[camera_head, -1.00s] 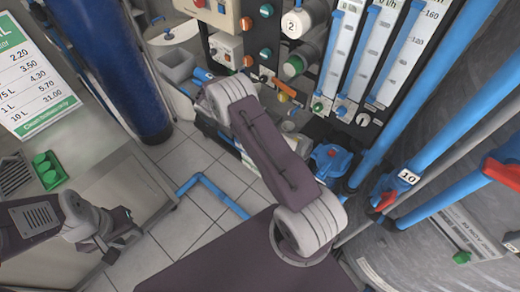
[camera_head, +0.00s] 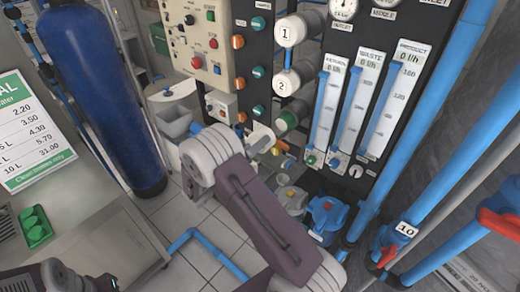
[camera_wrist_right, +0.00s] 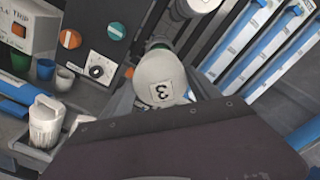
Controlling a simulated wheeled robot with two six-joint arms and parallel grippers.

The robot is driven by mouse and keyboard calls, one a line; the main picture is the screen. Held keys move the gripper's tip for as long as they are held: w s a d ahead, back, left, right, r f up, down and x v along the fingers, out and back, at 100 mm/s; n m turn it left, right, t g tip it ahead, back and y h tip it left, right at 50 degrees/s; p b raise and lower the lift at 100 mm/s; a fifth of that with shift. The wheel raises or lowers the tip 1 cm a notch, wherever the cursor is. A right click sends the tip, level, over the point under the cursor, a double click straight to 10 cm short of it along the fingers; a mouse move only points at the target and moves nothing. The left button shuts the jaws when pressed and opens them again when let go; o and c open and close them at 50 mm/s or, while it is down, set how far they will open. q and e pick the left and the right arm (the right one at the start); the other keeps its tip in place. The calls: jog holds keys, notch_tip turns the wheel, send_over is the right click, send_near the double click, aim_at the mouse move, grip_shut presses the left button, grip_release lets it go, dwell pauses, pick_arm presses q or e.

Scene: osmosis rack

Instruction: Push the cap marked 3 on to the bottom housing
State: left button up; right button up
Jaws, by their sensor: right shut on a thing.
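The white round cap marked 3 (camera_wrist_right: 163,92) is at the middle of the right wrist view, its number facing the camera. My right gripper (camera_wrist_right: 165,80) is shut on it, with dark fingers on both sides. In the head view my right gripper (camera_head: 262,136) is small and partly hidden by my wrist, just left of and below the bottom housing (camera_head: 289,121). That housing has a green ring at its left end and lies below the housings capped 1 (camera_head: 288,31) and 2 (camera_head: 284,83). Contact between cap and housing cannot be made out. My left gripper (camera_head: 106,283) is at the bottom left edge.
The control box (camera_head: 197,40) with buttons is left of the housings. Flow meters (camera_head: 360,105) stand close on the right. A blue pump (camera_head: 326,215) and blue pipes are below. A blue tank (camera_head: 100,95) stands at the left.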

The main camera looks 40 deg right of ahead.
jog(key=b, duration=0.1)
send_near(281, 124)
jog(key=shift+d, duration=1)
jog(key=shift+w, duration=0.25)
jog(key=shift+d, duration=0.1)
jog(key=shift+w+d, duration=0.1)
jog(key=shift+d, duration=0.2)
dwell(0.3)
jog(key=shift+d, duration=0.1)
dwell(0.5)
jog(key=shift+p+x, duration=0.3)
jog(key=shift+x, duration=1.55)
jog(key=shift+w+d, duration=0.15)
jog(key=shift+d, duration=0.35)
dwell(0.3)
